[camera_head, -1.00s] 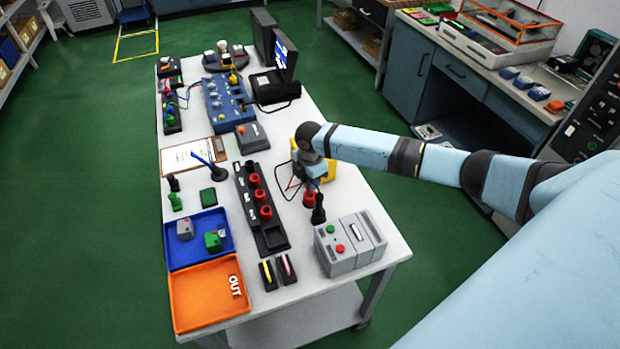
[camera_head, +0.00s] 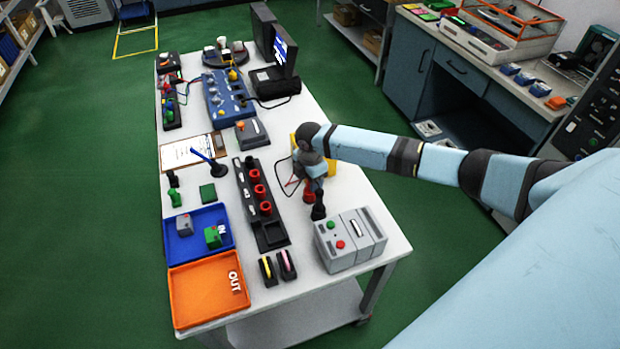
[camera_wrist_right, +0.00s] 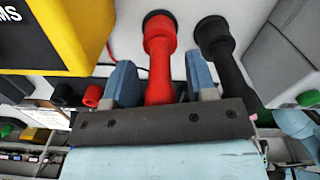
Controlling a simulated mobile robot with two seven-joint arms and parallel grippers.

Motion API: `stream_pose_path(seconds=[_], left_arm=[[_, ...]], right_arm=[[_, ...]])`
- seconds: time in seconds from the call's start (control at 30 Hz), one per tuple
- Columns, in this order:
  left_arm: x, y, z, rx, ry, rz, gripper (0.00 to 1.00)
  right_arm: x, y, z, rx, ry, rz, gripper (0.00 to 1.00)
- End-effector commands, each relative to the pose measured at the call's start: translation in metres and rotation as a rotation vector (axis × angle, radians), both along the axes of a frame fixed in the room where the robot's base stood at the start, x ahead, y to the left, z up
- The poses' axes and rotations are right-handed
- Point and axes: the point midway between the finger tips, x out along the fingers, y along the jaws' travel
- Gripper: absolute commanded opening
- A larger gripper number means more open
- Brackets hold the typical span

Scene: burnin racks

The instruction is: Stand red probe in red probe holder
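In the right wrist view a red probe (camera_wrist_right: 160,75) runs between the two blue fingers of my right gripper (camera_wrist_right: 161,85). Narrow gaps show on both sides of it, so the fingers look open around it. Its far end meets a wider red piece with a dark base on the table, seemingly the red probe holder (camera_wrist_right: 159,40). A black probe (camera_wrist_right: 225,60) stands beside it, outside the fingers. In the head view my right gripper (camera_head: 314,184) is low over the table and hides most of the red probe. My left gripper is not in view.
A yellow meter (camera_wrist_right: 75,35) stands close on one side, and a grey box with buttons (camera_head: 349,241) stands near the black probe. A black rack with red cups (camera_head: 243,178), a blue tray (camera_head: 182,253) and an orange tray (camera_head: 200,295) lie to the left.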

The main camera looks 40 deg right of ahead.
Motion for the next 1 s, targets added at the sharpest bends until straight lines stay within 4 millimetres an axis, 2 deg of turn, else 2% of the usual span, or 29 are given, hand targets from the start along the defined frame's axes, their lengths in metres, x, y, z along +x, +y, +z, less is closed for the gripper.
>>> stream_pose_path(seconds=[0.3,0.43,0.57,0.8,1.0], left_arm=[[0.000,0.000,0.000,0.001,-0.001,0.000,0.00],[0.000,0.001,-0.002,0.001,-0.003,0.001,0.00],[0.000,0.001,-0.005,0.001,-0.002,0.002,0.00],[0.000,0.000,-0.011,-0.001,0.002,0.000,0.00],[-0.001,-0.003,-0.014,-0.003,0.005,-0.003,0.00]], right_arm=[[0.000,0.000,0.000,0.000,0.000,0.000,0.54],[0.001,-0.001,0.013,-0.001,-0.002,0.000,0.54],[0.001,-0.001,0.037,0.000,-0.003,0.001,0.54],[0.001,-0.001,0.093,-0.001,-0.004,0.001,0.54],[0.000,0.000,0.126,0.000,-0.002,0.000,0.54]])
